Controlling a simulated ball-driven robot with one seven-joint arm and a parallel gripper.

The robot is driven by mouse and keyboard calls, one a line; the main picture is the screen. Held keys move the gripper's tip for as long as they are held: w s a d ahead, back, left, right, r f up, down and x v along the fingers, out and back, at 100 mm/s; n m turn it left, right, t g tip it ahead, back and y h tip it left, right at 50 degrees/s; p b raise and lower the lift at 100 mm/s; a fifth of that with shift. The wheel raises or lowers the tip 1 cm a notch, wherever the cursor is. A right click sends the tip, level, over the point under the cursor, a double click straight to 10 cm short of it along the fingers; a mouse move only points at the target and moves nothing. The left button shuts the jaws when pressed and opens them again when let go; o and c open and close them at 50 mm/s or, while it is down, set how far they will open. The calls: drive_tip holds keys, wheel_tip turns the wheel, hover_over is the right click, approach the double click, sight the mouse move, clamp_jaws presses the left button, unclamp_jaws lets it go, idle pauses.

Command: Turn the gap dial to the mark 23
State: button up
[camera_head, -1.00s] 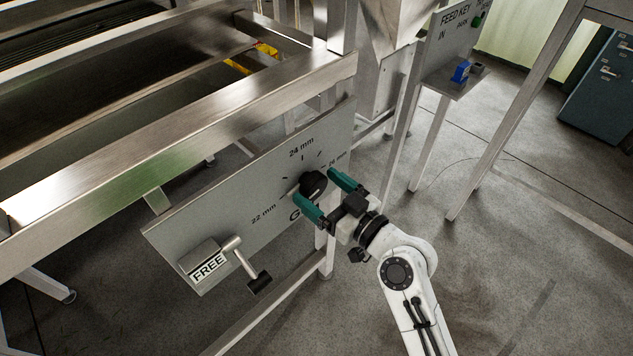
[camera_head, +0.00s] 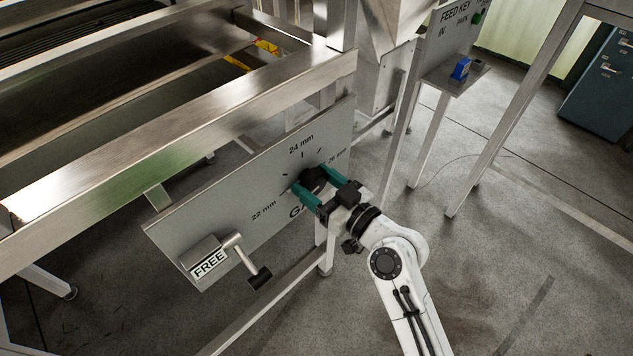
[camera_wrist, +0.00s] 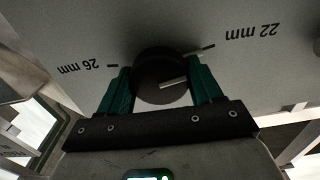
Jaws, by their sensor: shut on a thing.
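The gap dial (camera_head: 313,178) is a round black knob on a grey upright panel (camera_head: 180,236). Marks around it are labelled 22 mm at lower left, 24 mm at the top and 26 mm at right. My gripper (camera_head: 322,189) has its green fingers shut on the dial, one on each side. In the wrist view the dial (camera_wrist: 158,76) sits between the fingertips, with a pale pointer line across its face. The wrist view shows the panel upside down, with 26 mm left and 22 mm right. The 24 mm label is not visible there.
A lever (camera_head: 246,262) with a black end sticks out beside a FREE plate (camera_head: 208,263) at the panel's lower left. A steel rail (camera_head: 190,135) runs above the panel. A blue key block (camera_head: 461,69) sits on a shelf at back right. Open floor lies right.

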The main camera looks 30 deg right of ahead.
drive_tip(key=shift+c, duration=0.4)
drive_tip(key=shift+m, duration=0.4)
drive_tip(key=m+p, duration=0.1)
drive_tip(key=m, duration=0.2)
drive_tip(key=shift+m, duration=0.4)
drive_tip(key=m+p, duration=0.1)
drive_tip(key=m, duration=0.4)
drive_tip(key=shift+d, duration=0.1)
drive_tip(key=shift+p, duration=0.3)
drive_tip(key=o, duration=1)
